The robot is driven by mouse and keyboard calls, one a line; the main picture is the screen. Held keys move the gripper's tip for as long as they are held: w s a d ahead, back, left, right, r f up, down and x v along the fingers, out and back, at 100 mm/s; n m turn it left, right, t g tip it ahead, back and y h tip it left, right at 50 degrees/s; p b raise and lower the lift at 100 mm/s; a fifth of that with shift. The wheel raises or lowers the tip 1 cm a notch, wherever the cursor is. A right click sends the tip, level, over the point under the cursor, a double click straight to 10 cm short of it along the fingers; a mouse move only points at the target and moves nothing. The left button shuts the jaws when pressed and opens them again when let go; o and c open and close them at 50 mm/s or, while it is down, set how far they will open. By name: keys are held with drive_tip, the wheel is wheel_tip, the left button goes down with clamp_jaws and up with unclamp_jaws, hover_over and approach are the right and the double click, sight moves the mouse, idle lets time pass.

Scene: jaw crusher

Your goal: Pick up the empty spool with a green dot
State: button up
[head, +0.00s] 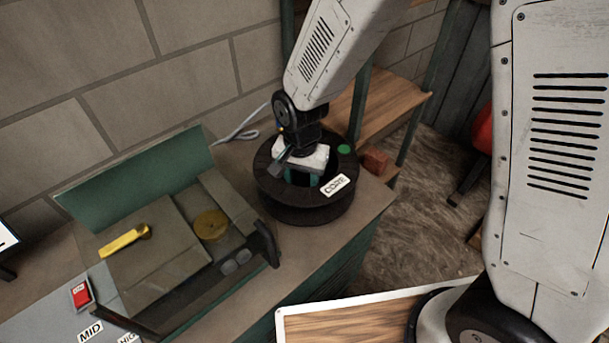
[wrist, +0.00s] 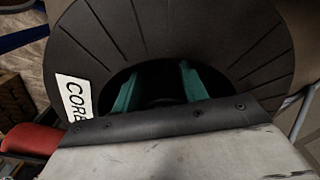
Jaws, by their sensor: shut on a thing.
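The black spool (head: 270,178) is at the right end of the bench, with a green dot (head: 344,149) and a white label on its upper flange. In the wrist view the spool (wrist: 225,35) fills the top, and its label reads "CORE" (wrist: 73,97). My gripper (head: 303,178) is over the spool's middle, pointing down. Its two green fingers (wrist: 160,88) reach into the dark centre hole and are shut on the spool. The fingertips are hidden in the hole. I cannot tell whether the spool touches the bench.
Left of the spool is a machine with an open green lid (head: 140,185), a yellow-handled tool (head: 122,242) and a brass disc (head: 210,225). A red switch (head: 80,293) is at far left. A brown block (head: 375,160) is close behind the spool. A wooden shelf (head: 385,110) stands behind.

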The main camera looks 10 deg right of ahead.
drive_tip(key=shift+w+r, duration=0.1)
wheel_tip(320, 180, up, 28)
drive_tip(key=shift+f, duration=0.1)
clamp_jaws()
drive_tip(key=o, duration=1.5)
unclamp_jaws()
